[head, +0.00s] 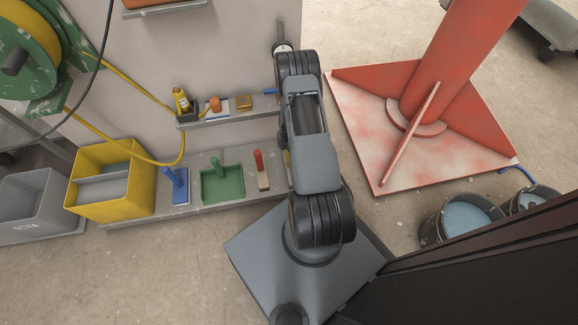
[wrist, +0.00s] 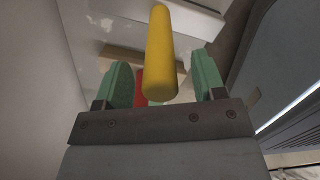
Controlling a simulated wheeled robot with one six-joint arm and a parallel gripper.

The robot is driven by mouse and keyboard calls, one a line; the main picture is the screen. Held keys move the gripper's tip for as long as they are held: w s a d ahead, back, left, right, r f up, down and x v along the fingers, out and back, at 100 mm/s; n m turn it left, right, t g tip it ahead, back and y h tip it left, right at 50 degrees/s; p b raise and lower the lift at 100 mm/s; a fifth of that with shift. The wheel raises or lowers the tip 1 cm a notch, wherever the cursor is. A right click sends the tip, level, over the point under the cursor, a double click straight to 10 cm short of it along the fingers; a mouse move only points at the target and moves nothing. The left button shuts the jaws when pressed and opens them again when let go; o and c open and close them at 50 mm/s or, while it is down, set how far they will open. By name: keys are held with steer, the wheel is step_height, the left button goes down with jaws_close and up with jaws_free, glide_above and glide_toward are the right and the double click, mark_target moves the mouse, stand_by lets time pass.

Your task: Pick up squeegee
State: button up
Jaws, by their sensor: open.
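Several upright-handled tools stand on the low grey shelf. A yellow handle (wrist: 161,50) rises between the green fingers of my gripper (wrist: 163,82) in the wrist view, with a gap on both sides. My gripper is open. The yellow-handled tool's lower end is hard to make out, so I cannot be sure that it is the squeegee. In the head view my arm hides the gripper and nearly all of this tool. A red-handled tool (head: 261,168) with a pale wooden block stands left of the arm; its red handle shows partly behind the yellow one in the wrist view.
The low shelf (head: 213,203) also bears a blue-handled tool (head: 176,185) and a green tray (head: 222,184) with a green handle. A yellow bin (head: 143,200) stands at its left. A narrow upper shelf (head: 240,115) holds small items. A red column base (head: 455,150) is at right.

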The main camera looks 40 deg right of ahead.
step_height(320, 180, down, 2)
steer(key=shift+f, duration=0.15)
steer(key=shift+c, duration=0.2)
jaws_close()
stand_by(0.4)
